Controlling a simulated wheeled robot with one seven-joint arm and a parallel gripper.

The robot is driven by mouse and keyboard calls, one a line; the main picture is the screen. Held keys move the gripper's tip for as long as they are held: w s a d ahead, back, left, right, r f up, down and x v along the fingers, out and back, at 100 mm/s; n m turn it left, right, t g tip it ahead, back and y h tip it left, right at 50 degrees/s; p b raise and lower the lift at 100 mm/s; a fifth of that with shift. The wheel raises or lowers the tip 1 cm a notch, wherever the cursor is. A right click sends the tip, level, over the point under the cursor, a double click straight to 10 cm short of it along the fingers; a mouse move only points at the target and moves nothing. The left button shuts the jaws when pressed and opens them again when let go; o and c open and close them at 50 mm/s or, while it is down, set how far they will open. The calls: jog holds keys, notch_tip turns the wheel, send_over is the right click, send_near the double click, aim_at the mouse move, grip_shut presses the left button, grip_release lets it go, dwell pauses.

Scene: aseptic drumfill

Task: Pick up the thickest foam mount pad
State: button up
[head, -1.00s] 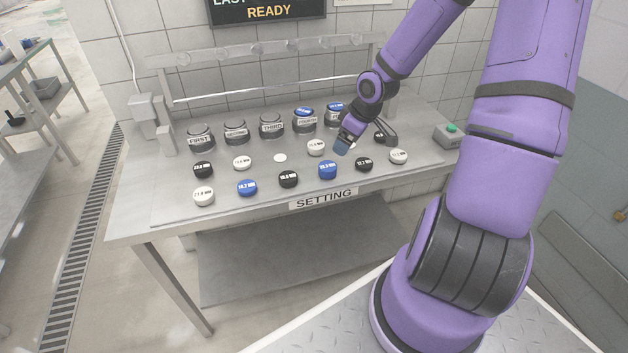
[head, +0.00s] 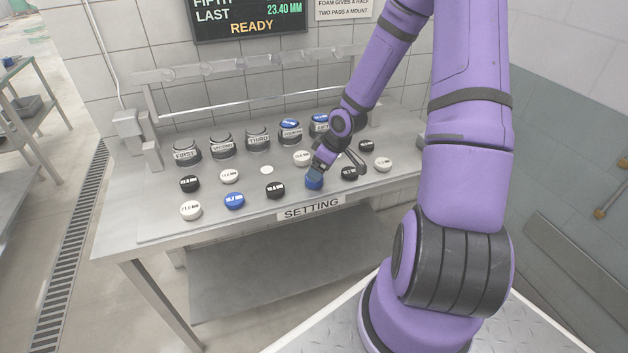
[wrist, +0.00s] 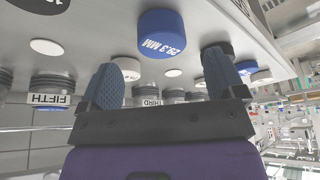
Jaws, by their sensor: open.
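Foam pads in black, white and blue lie in rows on the steel table. A blue pad (head: 314,184) in the front row sits under my gripper (head: 316,174). In the wrist view this blue pad (wrist: 160,32) reads 29.3 MM and lies just beyond the gap between the fingers of my gripper (wrist: 163,66). The gripper is open and empty; the pad looks apart from both fingers. Other pads include a front blue one (head: 234,201), a front white one (head: 191,210), and black ones at the left (head: 190,184) and middle (head: 275,190). Most labels are too small to read surely.
Labelled mounts, FIRST (head: 186,151) to THIRD (head: 258,137) among them, stand behind the pads; the two right ones carry blue-topped pads. A thin white disc (head: 267,170) lies mid-table. A black pad (head: 349,173) is close right of my gripper. The screen (head: 248,15) reads LAST 23.40 MM, READY.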

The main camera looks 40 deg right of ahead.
jog(key=shift+x, duration=2.65)
jog(key=shift+a, duration=0.1)
jog(key=c, duration=1)
jog(key=shift+w+r, duration=0.1)
jog(key=shift+r, duration=0.15)
